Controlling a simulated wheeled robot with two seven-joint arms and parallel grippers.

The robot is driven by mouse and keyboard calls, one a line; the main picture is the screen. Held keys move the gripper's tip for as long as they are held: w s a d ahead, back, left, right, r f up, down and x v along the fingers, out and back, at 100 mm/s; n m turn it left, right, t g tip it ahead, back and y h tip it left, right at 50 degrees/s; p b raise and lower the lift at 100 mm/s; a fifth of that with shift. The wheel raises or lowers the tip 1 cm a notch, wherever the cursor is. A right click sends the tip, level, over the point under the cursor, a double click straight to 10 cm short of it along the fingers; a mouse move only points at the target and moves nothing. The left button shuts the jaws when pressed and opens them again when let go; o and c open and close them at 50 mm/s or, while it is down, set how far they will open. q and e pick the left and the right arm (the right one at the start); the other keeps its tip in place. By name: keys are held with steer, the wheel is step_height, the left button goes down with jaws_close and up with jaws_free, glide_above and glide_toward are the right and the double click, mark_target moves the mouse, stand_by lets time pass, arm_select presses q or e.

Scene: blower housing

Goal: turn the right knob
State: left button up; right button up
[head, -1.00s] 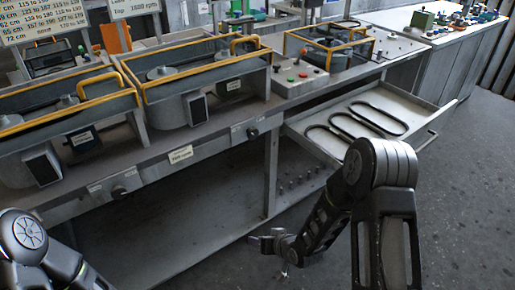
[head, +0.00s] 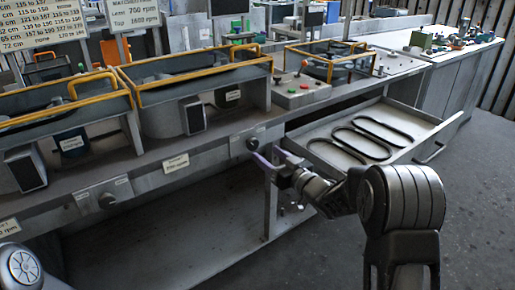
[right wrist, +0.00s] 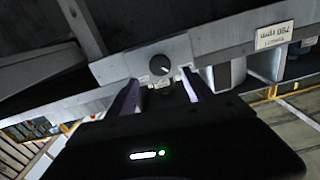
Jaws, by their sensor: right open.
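The right knob (head: 252,144) is a round dark knob on the front rail of the grey bench. In the right wrist view the same knob (right wrist: 160,65) sits on a light plate, just beyond and between the fingertips. My right gripper (head: 263,160) is close in front of the knob, slightly below and right of it in the head view. In the right wrist view my right gripper (right wrist: 159,80) is open and empty, its two fingers apart. I cannot tell whether it touches the knob. My left gripper is out of view; only a left arm joint shows.
A second knob (head: 107,200) is on the rail further left. An open drawer (head: 420,130) with black belts (head: 360,144) juts out to the right, close to my right arm. Blower housings with yellow handles line the bench top. The floor in front is clear.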

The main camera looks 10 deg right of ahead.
mark_target(254, 145)
steer(key=x, duration=0.6)
steer(key=shift+c, duration=0.2)
jaws_close()
stand_by(0.4)
